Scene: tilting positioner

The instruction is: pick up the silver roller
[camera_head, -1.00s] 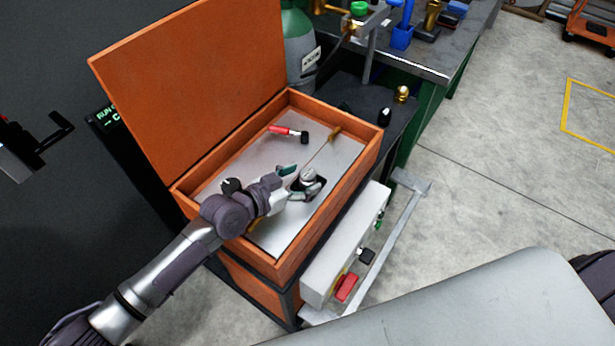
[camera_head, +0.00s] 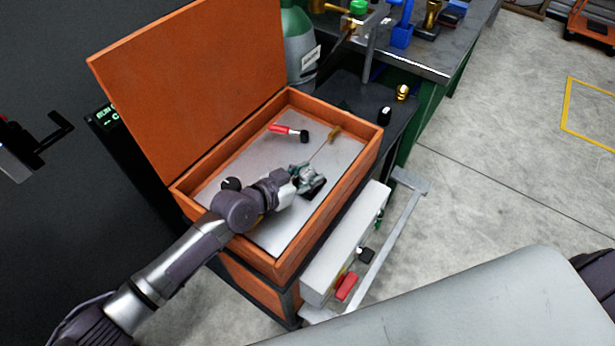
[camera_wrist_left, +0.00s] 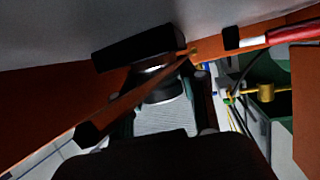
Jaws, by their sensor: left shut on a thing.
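The silver roller (camera_head: 314,171) is a small metallic piece with a dark part, standing on the metal plate inside the open orange box (camera_head: 233,255). My left gripper (camera_head: 308,178) reaches over the box's near left wall and is shut on the roller, hiding part of it. In the left wrist view, the roller's silver body (camera_wrist_left: 155,84) lies against the ribbed finger pad, with its black end beyond it. The roller appears still at plate level; I cannot tell whether it touches the plate. My right gripper is not in view.
The raised lid (camera_head: 195,80) stands behind. A gas cylinder (camera_head: 298,45) stands behind.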

